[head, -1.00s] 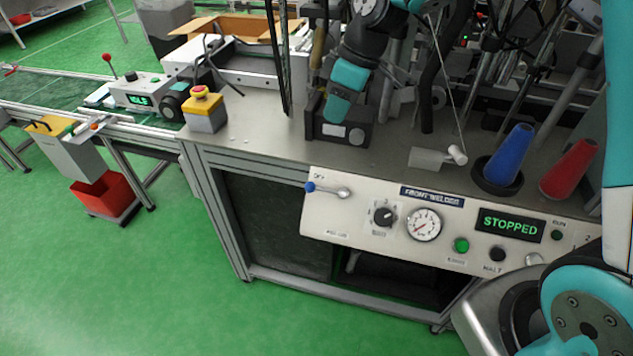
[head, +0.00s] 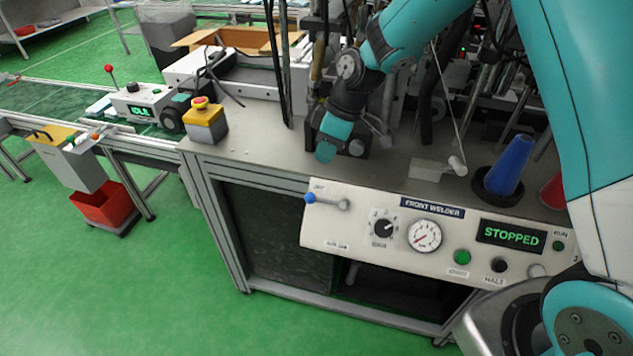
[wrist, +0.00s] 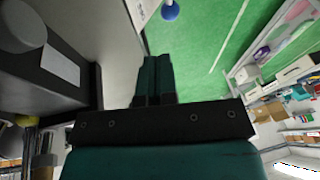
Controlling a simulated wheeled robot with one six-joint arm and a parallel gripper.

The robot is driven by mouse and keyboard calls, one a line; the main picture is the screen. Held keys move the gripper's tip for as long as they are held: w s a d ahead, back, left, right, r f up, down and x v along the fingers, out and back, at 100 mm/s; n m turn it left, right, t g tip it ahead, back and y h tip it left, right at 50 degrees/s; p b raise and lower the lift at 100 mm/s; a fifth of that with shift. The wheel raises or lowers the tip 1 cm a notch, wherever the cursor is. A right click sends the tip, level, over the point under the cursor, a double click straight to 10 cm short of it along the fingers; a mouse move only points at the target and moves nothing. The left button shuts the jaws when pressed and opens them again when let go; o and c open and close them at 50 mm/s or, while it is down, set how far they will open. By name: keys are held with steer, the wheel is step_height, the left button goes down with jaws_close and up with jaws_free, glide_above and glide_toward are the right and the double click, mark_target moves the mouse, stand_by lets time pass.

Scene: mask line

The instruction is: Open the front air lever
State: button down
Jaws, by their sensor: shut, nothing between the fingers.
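The front air lever (head: 328,202) is a metal arm with a blue ball knob, on the upper left of the white front welder panel (head: 340,232). It lies nearly level, with its knob to the left and its pivot to the right. My gripper (head: 325,152) is above and behind the lever, over the bench top, pointing down and apart from it. In the wrist view the two teal fingers (wrist: 155,62) are together with nothing between them. The lever's blue knob (wrist: 170,12) shows at the top edge there, beyond the fingertips; most of the lever is out of that view.
The panel also has a black dial (head: 384,228), a gauge (head: 425,235), a STOPPED display (head: 511,236) and a green button (head: 462,257). A yellow box with a red button (head: 205,120) stands left on the bench. A blue cone (head: 510,165) stands right. Floor before the panel is clear.

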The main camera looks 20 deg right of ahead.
mark_target(313, 194)
steer(key=x, duration=0.4)
steer(key=s+p+x, duration=0.1)
steer(key=x, duration=0.1)
steer(key=shift+d+f, duration=0.1)
steer(key=shift+s+a+f, duration=0.2)
steer(key=shift+s+f, duration=0.15)
steer(key=shift+f, duration=0.4)
